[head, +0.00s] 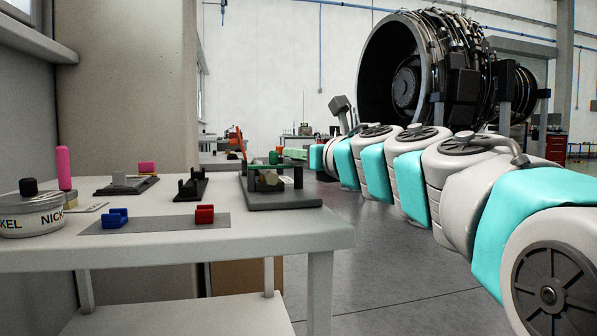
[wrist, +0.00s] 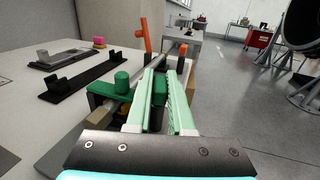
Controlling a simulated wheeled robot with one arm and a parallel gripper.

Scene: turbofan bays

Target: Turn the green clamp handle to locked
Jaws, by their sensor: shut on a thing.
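The green clamp (wrist: 100,90) sits on the dark fixture at the right end of the table, with an upright green knob (wrist: 122,80). Its green handle (wrist: 160,86) lies between the pale green fingers of my gripper (wrist: 163,78). My gripper is shut on the handle, and the fingers hide part of it. In the head view my gripper (head: 295,153) reaches in from the right, and its pale fingers end at the fixture (head: 285,197). The clamp's green parts (head: 273,158) show small there, and the handle's exact angle cannot be told.
Orange uprights (wrist: 140,38) rise behind the clamp. Open floor lies right of the table.

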